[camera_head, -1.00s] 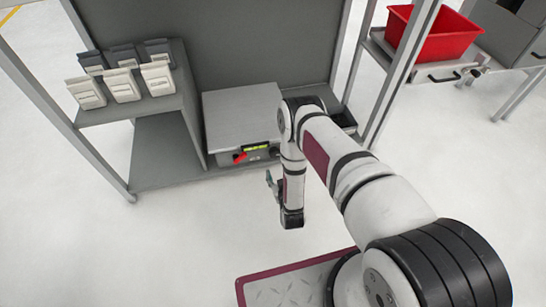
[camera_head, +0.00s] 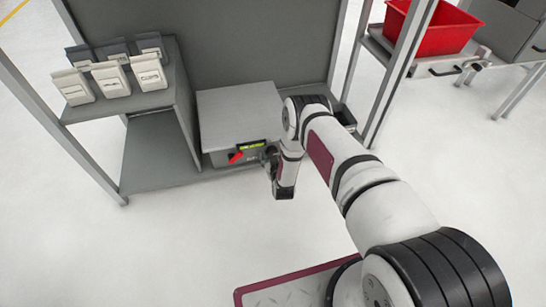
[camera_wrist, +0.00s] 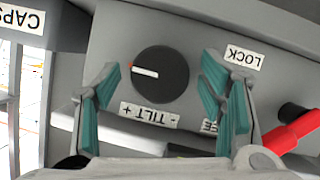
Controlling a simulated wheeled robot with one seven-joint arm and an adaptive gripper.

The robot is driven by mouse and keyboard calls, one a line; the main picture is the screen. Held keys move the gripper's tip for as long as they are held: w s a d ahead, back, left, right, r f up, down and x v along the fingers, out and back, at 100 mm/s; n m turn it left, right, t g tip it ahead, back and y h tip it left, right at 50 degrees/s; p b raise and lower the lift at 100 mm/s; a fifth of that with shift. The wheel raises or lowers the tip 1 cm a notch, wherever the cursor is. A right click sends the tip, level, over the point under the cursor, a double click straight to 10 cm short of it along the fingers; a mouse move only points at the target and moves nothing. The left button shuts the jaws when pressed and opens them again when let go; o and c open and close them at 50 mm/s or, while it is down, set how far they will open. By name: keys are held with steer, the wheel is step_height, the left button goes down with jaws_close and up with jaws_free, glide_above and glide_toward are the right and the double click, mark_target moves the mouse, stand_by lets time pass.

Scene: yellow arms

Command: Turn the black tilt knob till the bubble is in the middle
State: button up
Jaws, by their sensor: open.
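The black tilt knob (camera_wrist: 172,62) is round with a white pointer line, seen face-on in the wrist view. The pointer's end lies near a small red mark at the left rim. An upside-down TILT label (camera_wrist: 149,115) sits just below it. My gripper (camera_wrist: 160,84) is open, its teal fingers on either side of the knob with gaps visible. In the head view my gripper (camera_head: 268,158) is at the front of the grey box (camera_head: 238,108) and hides the knob. The yellow-green level (camera_head: 251,146) shows there; its bubble is too small to make out.
A red lever (camera_wrist: 288,133) is close to the right finger in the wrist view, below a LOCK label (camera_wrist: 243,56). Shelf panels stand left of the box, with several small cases (camera_head: 112,74) on top. A red bin (camera_head: 425,28) is far right. The floor in front is clear.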

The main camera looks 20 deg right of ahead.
steer(key=c, duration=1.2)
steer(key=shift+o, duration=0.2)
steer(key=shift+a+n, duration=0.15)
steer(key=shift+n, duration=0.15)
steer(key=shift+a+n+h, duration=0.1)
steer(key=shift+n+h, duration=0.5)
steer(key=shift+n, duration=0.1)
steer(key=n+h, duration=0.2)
steer(key=n, duration=0.1)
steer(key=shift+f+t, duration=0.1)
steer(key=shift+t, duration=0.3)
steer(key=n+t+h, duration=0.1)
steer(key=n, duration=0.2)
steer(key=shift+f+n, duration=0.15)
steer(key=shift+n, duration=0.15)
steer(key=shift+n+t+h, duration=0.6)
steer(key=shift+n+t, duration=0.1)
steer(key=shift+n, duration=1)
